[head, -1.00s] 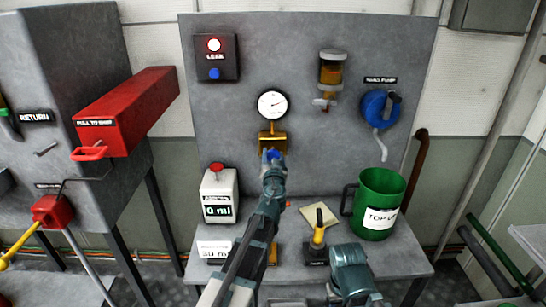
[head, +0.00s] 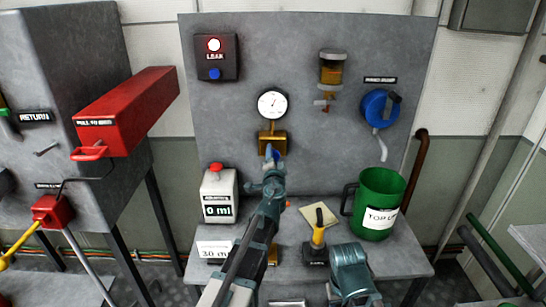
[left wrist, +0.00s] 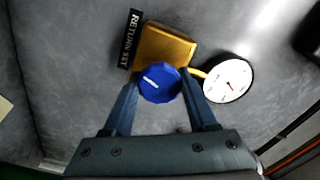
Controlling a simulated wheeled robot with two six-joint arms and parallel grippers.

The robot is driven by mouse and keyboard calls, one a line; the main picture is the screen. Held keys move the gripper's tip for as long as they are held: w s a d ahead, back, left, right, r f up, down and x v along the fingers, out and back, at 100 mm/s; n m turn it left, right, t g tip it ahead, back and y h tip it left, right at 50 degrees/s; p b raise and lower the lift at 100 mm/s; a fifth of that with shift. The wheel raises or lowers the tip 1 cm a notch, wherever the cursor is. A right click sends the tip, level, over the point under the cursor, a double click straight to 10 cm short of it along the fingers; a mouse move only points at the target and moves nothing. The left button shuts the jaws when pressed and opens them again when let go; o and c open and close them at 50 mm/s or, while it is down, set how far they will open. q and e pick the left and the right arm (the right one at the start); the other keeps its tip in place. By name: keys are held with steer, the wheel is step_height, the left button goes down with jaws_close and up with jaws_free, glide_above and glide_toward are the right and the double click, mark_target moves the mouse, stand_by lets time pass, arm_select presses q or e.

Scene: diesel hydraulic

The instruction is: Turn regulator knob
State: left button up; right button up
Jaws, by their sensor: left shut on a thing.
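The regulator is a brass block (head: 273,141) on the grey back panel, with a round white pressure gauge (head: 272,104) above it. Its blue knob (left wrist: 160,84) has a white pointer line, seen in the left wrist view in front of the brass block (left wrist: 163,47). My left gripper (left wrist: 161,80) is shut on the knob, one finger on each side. In the head view the left gripper (head: 272,162) covers most of the knob. The gauge (left wrist: 229,78) and part of a "RETURN SET" label (left wrist: 132,39) also show in the left wrist view.
A lamp box with a lit light (head: 215,58) is at upper left.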

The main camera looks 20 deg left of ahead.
arm_select(q)
steer(key=m, duration=0.4)
steer(key=shift+m, duration=0.3)
steer(key=m, duration=0.4)
steer(key=shift+m, duration=0.3)
steer(key=m, duration=0.4)
steer(key=shift+s+m, duration=0.1)
steer(key=shift+m, duration=0.2)
steer(key=shift+f+m, duration=0.1)
steer(key=shift+m, duration=2.1)
steer(key=o, duration=1.4)
steer(key=shift+c, duration=0.2)
